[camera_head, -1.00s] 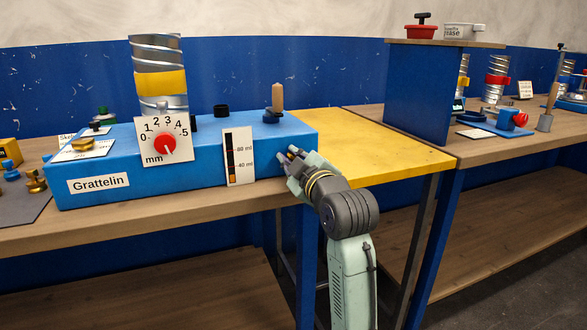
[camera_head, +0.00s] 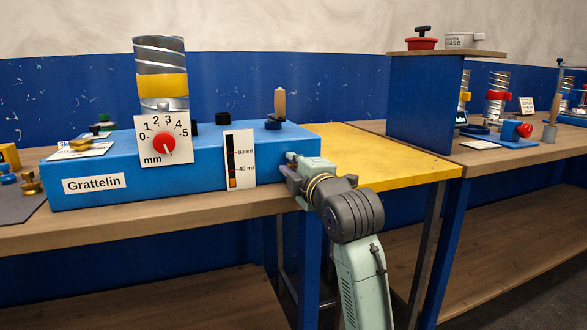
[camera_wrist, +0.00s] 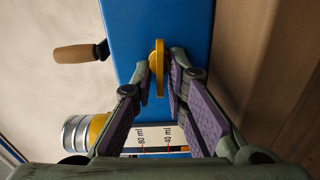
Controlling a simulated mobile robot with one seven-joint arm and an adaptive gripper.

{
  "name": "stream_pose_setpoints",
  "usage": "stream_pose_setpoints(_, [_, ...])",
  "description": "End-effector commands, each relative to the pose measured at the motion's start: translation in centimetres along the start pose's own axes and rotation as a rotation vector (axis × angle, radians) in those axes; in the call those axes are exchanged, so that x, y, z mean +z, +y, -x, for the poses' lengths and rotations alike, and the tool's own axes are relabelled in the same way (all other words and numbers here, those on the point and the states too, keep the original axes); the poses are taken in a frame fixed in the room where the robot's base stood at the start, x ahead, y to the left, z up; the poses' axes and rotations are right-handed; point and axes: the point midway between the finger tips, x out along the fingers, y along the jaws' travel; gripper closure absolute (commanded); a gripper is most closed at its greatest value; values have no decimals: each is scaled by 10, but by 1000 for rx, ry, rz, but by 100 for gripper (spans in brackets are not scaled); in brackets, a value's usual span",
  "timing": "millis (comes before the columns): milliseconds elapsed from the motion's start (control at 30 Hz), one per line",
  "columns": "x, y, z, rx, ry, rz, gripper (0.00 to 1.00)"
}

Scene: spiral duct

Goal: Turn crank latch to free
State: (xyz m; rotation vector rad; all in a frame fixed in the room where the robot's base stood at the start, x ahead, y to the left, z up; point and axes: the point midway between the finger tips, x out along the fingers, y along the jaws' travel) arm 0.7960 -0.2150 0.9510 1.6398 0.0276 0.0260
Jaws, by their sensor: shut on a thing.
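The blue Grattelin machine (camera_head: 90,165) stands on the bench. The crank's upright wooden handle (camera_head: 279,103) rises from the right end of its top; in the wrist view the handle (camera_wrist: 76,54) is at upper left, apart from my fingers. A yellow round piece, probably the latch (camera_wrist: 158,60), is seen edge-on against the blue body in the wrist view. My gripper (camera_wrist: 160,65) is shut on this yellow piece, one finger on each side. In the head view my gripper (camera_head: 297,170) is at the machine's front right corner and hides the piece.
A dial (camera_head: 165,141) and an ml gauge (camera_head: 240,158) are on the machine's front, left of my gripper. A metal spiral duct (camera_head: 160,75) with a yellow band stands behind the dial. A bare yellow bench top (camera_head: 390,160) lies to the right.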

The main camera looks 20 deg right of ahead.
Motion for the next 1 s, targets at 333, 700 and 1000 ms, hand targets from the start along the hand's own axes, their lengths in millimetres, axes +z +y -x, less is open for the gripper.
stream_pose_setpoints(333, [0, -1, 0, -2, 1, 10, 100])
stream_pose_setpoints(700, [0, 0, 0, -1, 0, 10, 75])
stream_pose_setpoints(1000, [0, 0, 6, 0, 0, 10, 75])
